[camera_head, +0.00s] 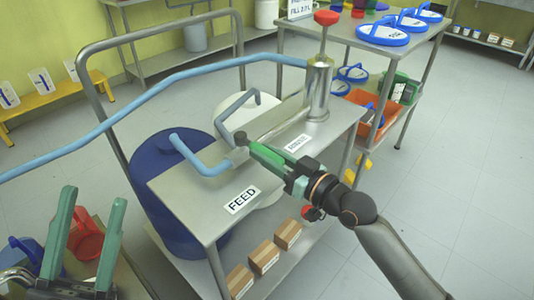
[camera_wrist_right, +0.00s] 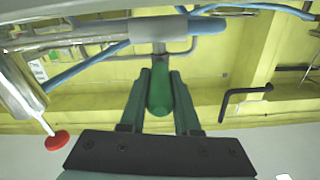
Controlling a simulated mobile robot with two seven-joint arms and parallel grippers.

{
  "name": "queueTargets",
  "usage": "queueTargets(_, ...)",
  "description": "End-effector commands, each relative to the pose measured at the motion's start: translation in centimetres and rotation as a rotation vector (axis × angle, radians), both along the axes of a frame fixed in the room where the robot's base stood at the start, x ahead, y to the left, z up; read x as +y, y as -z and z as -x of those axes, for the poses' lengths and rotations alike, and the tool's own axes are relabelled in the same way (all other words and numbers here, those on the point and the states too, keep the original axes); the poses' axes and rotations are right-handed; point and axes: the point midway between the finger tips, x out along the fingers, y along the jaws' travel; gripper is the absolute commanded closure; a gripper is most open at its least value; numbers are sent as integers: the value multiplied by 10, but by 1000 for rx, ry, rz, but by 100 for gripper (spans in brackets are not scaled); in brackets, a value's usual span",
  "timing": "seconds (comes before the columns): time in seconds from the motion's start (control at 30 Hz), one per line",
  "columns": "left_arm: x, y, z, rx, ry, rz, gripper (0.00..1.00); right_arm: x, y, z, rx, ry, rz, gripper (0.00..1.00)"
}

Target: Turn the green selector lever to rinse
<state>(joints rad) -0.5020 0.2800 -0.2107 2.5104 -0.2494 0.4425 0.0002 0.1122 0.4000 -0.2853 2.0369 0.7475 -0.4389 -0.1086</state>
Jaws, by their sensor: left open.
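The green selector lever (camera_wrist_right: 160,95) lies between the fingers of my right gripper (camera_wrist_right: 160,75) in the right wrist view, with a finger against each side. It joins a grey valve body (camera_wrist_right: 165,30) on a light blue pipe. In the head view my right gripper (camera_head: 262,152) is at the valve above the steel bench, and its fingers partly hide the lever. A FEED label (camera_head: 242,200) lies in front of the lever, and a second label (camera_head: 298,143), too small to read surely, lies behind it. My left gripper (camera_head: 93,198) is open at lower left.
A steel column with a red knob (camera_head: 327,18) stands on the bench (camera_head: 185,190). A blue drum (camera_head: 165,165) is behind the bench's left side. Boxes (camera_head: 265,257) sit on its lower shelf. Floor at right is clear.

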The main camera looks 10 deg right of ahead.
Motion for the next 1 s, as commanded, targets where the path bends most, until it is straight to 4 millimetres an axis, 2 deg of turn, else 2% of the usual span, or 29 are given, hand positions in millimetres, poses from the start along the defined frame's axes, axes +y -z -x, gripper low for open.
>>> queueTargets(0.03,0,0,0,0,0,0,50,0,0,0,0,0,0,76)
queueTargets(0.23,0,0,0,0,0,0,50,0,0,0,0,0,0,99)
queueTargets(0.27,0,0,0,0,0,0,50,0,0,0,0,0,0,100)
queueTargets(1.0,1,0,-1,2,-4,7,50,0,0,0,1,1,1,100)
